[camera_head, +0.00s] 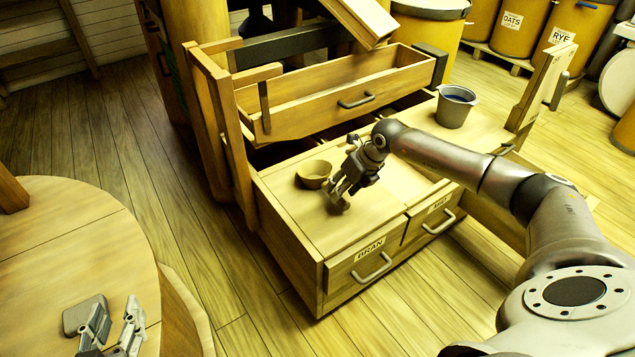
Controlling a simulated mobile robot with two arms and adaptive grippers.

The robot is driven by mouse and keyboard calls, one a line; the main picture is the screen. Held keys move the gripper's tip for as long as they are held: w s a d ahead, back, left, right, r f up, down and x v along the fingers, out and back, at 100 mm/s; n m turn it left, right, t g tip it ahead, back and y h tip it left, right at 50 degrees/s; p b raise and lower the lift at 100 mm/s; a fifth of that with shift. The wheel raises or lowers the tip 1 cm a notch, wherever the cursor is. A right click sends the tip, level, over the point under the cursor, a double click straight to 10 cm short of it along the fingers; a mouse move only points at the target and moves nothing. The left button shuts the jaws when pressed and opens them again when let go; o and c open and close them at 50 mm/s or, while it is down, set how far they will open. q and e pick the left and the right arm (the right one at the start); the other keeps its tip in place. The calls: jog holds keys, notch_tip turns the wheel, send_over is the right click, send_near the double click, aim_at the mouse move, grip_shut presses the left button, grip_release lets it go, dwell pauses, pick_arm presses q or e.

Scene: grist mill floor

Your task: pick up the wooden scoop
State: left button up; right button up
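A small brown rounded bowl shape, which looks like the wooden scoop (313,174), sits on the flat top of the wooden cabinet. I cannot make out its handle. My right gripper (339,201) is just to the right of it, pointing down close over the cabinet top. Its fingers are small and dark, and I cannot tell whether they are apart or touch the scoop. My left gripper (114,319) is at the bottom left over the round wooden table (70,235). Its two fingers stand apart with nothing between them.
A grey bucket (455,107) stands on the cabinet top at the right. A wooden hopper box (350,97) rises behind the scoop. Labelled drawers (370,262) face front. Yellow drums (520,25) stand behind.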

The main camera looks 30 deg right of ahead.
aim_at(325, 184)
jog(key=b+x, duration=0.1)
jog(key=x, duration=0.2)
jog(key=shift+w+f, duration=0.2)
jog(key=shift+w, duration=0.05)
jog(key=shift+w+f, duration=0.1)
jog(key=shift+f, duration=0.1)
pick_arm(q)
notch_tip(325, 184, up, 7)
jog(key=w+d+t+h, duration=0.1)
jog(key=t, duration=0.3)
jog(key=shift+w+d+f+h, duration=0.15)
jog(key=shift+f+h, duration=0.05)
jog(key=shift+h, duration=0.1)
pick_arm(e)
grip_shut()
